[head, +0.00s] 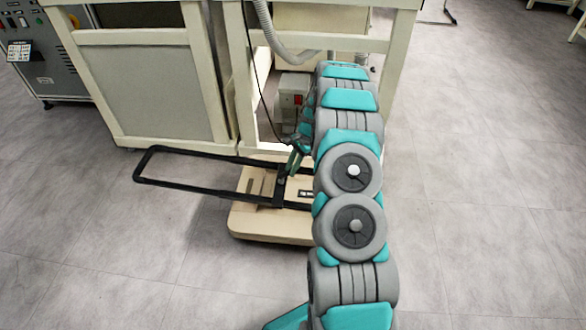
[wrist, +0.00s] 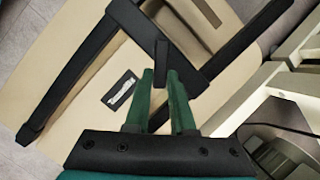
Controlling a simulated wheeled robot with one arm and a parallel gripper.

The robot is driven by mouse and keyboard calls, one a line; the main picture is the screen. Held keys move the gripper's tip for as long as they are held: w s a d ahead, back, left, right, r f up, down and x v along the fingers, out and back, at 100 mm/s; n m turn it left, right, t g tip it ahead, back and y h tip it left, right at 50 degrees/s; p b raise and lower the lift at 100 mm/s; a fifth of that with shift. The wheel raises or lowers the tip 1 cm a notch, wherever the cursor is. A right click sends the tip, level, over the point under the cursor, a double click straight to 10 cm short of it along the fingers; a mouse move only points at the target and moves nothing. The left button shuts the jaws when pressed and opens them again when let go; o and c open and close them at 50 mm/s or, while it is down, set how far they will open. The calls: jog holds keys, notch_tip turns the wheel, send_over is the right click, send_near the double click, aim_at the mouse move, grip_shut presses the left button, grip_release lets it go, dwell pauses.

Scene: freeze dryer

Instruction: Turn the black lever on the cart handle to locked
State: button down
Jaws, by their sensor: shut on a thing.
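The cart's black handle (head: 205,158) reaches out to the left, low over the beige cart platform (head: 262,228). In the wrist view the handle (wrist: 70,80) shows as dark bars joined by a crosspiece. The small black lever (wrist: 161,53) sticks out from that crosspiece, and its end is at the green fingertips. My gripper (head: 297,158) is low at the handle's inner end. In the wrist view my gripper (wrist: 166,75) is shut on the lever, with a narrow gap between its fingers. In the head view the lever is too small and dark to make out.
A beige-framed cabinet (head: 150,90) stands just behind the cart. A grey box with a red switch (head: 293,95) sits under the frame beside my arm. A small dark plate (wrist: 119,91) lies on the platform. The floor (head: 480,230) is clear at the right and in front.

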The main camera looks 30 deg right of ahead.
jog(key=shift+w+a+r+n+g+h+b, duration=0.1)
jog(key=shift+w+a+n+g+h+b, duration=0.25)
jog(key=shift+n, duration=1.3)
jog(key=shift+w+a+n+g+h, duration=0.15)
jog(key=shift+w+n+g, duration=0.4)
jog(key=shift+n, duration=1.15)
jog(key=shift+w+a+r+n+g+h+b, duration=0.15)
jog(key=shift+w+a+n+g, duration=0.3)
jog(key=shift+n, duration=1.2)
jog(key=shift+f, duration=0.1)
jog(key=c, duration=0.8)
grip_release()
jog(key=shift+o, duration=0.2)
jog(key=shift+t, duration=0.25)
jog(key=shift+w+d, duration=0.1)
jog(key=v, duration=0.7)
jog(key=shift+r, duration=0.4)
